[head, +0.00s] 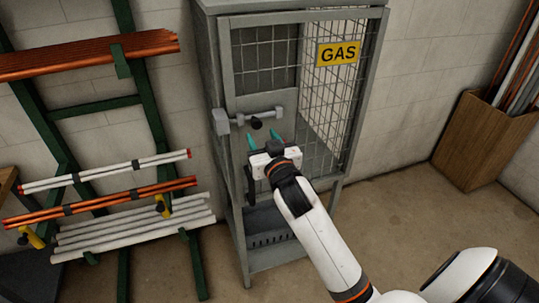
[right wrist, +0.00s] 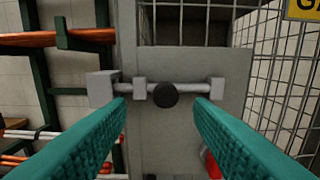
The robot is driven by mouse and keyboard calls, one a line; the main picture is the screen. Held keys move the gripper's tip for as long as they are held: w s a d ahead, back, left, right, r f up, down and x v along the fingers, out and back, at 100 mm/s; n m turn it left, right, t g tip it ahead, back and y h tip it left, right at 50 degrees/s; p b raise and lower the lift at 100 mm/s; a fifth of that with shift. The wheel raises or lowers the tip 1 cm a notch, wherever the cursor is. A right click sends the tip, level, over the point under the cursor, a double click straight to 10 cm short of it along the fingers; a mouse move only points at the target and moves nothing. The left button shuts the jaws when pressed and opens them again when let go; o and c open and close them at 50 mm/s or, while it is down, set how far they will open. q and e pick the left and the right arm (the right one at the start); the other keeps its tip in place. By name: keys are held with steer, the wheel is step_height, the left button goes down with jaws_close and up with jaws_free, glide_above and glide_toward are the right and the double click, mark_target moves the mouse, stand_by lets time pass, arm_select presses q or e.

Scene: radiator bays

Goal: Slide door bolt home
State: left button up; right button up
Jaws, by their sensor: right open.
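The door bolt (head: 258,119) is a grey rod with a black knob (head: 257,124), mounted across the grey door plate of the gas cage (head: 228,160). In the right wrist view the bolt rod (right wrist: 192,88) runs level through brackets, its black knob (right wrist: 165,95) in the middle. A grey block (right wrist: 102,88), on the frame side, stands at the rod's left. My right gripper (head: 263,139) is open, its teal fingers pointing at the door just below the knob. In the right wrist view the fingers (right wrist: 160,108) stand apart on either side of the knob, holding nothing. My left gripper is out of view.
A yellow GAS sign (head: 338,52) hangs on the cage's mesh. A green rack (head: 150,100) with copper and white pipes stands left of the cage. A wooden bin (head: 472,140) of pipes stands at the right. Floor between cage and bin is clear.

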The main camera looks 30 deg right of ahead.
steer(key=b+v, duration=0.1)
steer(key=v, duration=0.5)
steer(key=shift+s+a, duration=0.1)
step_height(320, 180, down, 24)
steer(key=w+a+n+g+y, duration=0.2)
steer(key=g, duration=0.3)
steer(key=s+a+f+n+g+y, duration=0.1)
steer(key=s+f+g, duration=0.15)
steer(key=f, duration=0.65)
steer(key=s+a+f+g, duration=0.1)
steer(key=s+f, duration=0.3)
steer(key=f, duration=0.5)
steer(key=s+a+f+n+g+y+b, duration=0.15)
steer(key=s+f+g, duration=0.35)
steer(key=s+f, duration=1.3)
steer(key=s+f+g, duration=0.1)
steer(key=s+f, duration=0.2)
steer(key=s, duration=0.6)
steer(key=s+f+g, duration=0.2)
steer(key=s+f, duration=0.2)
steer(key=s, duration=0.5)
steer(key=shift+s+a, duration=0.25)
steer(key=shift+s, duration=0.05)
